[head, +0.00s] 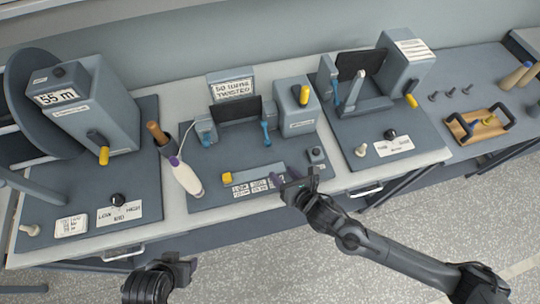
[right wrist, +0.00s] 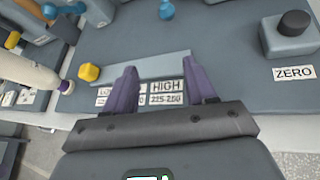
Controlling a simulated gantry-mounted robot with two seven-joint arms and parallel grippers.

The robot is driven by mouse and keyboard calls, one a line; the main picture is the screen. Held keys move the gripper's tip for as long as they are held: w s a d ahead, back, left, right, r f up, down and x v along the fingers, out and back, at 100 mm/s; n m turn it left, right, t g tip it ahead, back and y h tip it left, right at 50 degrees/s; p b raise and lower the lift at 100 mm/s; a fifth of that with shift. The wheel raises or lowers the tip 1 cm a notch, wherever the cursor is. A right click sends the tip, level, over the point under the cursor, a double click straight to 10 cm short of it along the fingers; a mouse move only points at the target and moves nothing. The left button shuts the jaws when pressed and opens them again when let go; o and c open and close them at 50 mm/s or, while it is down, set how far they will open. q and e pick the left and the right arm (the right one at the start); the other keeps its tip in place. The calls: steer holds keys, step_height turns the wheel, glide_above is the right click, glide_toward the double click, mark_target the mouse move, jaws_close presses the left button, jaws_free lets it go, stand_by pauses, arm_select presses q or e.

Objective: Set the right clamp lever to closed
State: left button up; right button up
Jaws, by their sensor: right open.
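The middle station has two blue clamp levers. The right clamp lever (head: 266,133) hangs down beside the right post, and its blue end (right wrist: 166,9) shows at the top edge of the right wrist view. The left clamp lever (head: 207,137) is beside the left post. My right gripper (head: 293,180) is open and empty over the station's front edge, apart from the right lever and nearer the front. Its purple fingers (right wrist: 163,88) stand either side of the HIGH label in the right wrist view. My left gripper (head: 178,262) is low in front of the bench; its jaws are unclear.
A yellow knob (head: 227,178) on a grey slide bar and a black-buttoned ZERO box (head: 316,157) are near my right gripper. A white tool (head: 185,177) lies at the left. The right station (head: 385,125) and a wooden tray (head: 478,126) stand further right.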

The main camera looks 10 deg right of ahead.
mark_target(270, 145)
steer(key=shift+n+t, duration=0.3)
steer(key=shift+t, duration=0.2)
steer(key=w, duration=0.1)
steer(key=w+d+b, duration=0.1)
steer(key=w+r, duration=0.1)
steer(key=w, duration=0.1)
steer(key=shift+d+b, duration=0.2)
steer(key=shift+b, duration=0.1)
steer(key=shift+w+a+r, duration=0.1)
steer(key=shift+w+a, duration=0.05)
steer(key=shift+w, duration=0.1)
arm_select(q)
step_height(270, 145, down, 3)
steer(key=shift+r, duration=0.1)
arm_select(e)
steer(key=x, duration=1)
steer(key=shift+a, duration=0.1)
steer(key=shift+c, duration=0.5)
arm_select(q)
steer(key=shift+d, duration=0.15)
arm_select(e)
jaws_close()
